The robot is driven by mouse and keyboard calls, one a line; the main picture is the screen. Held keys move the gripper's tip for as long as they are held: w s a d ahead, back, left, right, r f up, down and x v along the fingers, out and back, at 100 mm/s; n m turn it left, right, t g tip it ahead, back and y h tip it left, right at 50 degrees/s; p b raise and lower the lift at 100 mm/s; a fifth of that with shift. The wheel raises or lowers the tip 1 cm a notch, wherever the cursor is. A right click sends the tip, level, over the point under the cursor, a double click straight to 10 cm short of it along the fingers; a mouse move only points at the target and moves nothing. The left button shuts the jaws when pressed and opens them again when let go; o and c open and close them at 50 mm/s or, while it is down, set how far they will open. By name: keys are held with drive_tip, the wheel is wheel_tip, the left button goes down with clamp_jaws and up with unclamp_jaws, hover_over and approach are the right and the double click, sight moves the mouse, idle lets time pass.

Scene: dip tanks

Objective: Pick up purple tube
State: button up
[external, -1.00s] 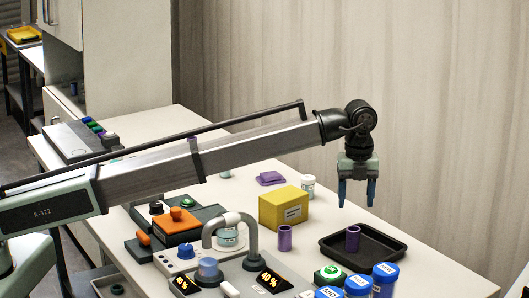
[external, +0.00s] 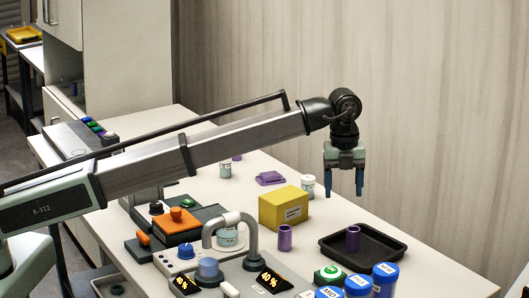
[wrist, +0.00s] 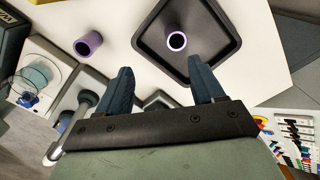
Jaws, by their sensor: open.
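One purple tube (external: 285,238) stands upright on the white table beside the yellow box. It also shows in the wrist view (wrist: 88,44), up and left of the fingers. A second purple tube (external: 352,239) stands in the black tray (external: 330,254). It shows in the wrist view (wrist: 177,41) inside the tray (wrist: 222,20), above the fingers. My gripper (external: 344,188) hangs in the air above the table with its two blue fingers pointing down, apart and empty. In the wrist view my gripper (wrist: 162,88) is spread open, with nothing between the fingers.
A yellow box (external: 284,208) and a small white jar (external: 308,187) stand behind the nearer tube. Blue-lidded jars (external: 385,272) crowd the front. A grey curved pipe (external: 250,235) rises left of the tubes. A purple cloth (external: 270,178) lies at the back.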

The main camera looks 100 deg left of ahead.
drive_tip(key=s+d+n, duration=0.1)
drive_tip(key=s+d, duration=0.1)
drive_tip(key=s, duration=0.4)
drive_tip(key=n+y, duration=0.1)
drive_tip(key=n, duration=1.4)
hover_over(285, 234)
drive_tip(key=f+n, duration=0.3)
drive_tip(key=n, duration=0.2)
drive_tip(key=f+n, duration=0.3)
drive_tip(key=n, duration=0.2)
drive_tip(key=a+f+n, duration=0.1)
drive_tip(key=f+n, duration=0.2)
drive_tip(key=n, duration=0.2)
drive_tip(key=shift+s, duration=0.1)
drive_tip(key=shift+a+f, duration=0.25)
drive_tip(key=shift+f, duration=1.1)
drive_tip(key=shift+a+f, duration=0.2)
drive_tip(key=shift+f, duration=1.1)
